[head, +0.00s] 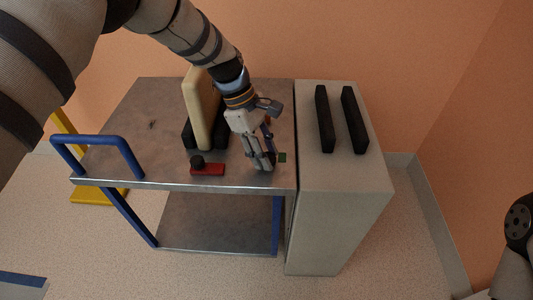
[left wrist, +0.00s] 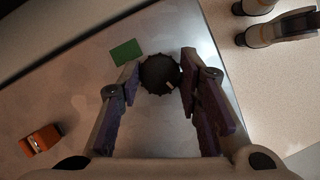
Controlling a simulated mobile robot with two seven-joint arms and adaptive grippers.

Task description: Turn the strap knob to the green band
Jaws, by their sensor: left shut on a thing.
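The strap knob (left wrist: 159,74) is a dark round knob with a notched rim in the left wrist view. A small pale mark shows on its lower right side. My left gripper (head: 263,162) points down at the metal cart top near its right front corner. In the left wrist view its two fingers (left wrist: 160,80) are shut on the knob, one on each side. In the head view the gripper hides the knob. A flat green patch (left wrist: 126,52), the green band, lies just up and left of the knob; it also shows in the head view (head: 282,157). My right gripper is out of view.
A red block (head: 208,169) with a black knob sits left of the gripper. A cream panel (head: 199,110) stands upright in black supports behind it. A pale cabinet (head: 341,190) with two black bars (head: 325,118) adjoins the cart. A blue handle (head: 100,139) rises at the left.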

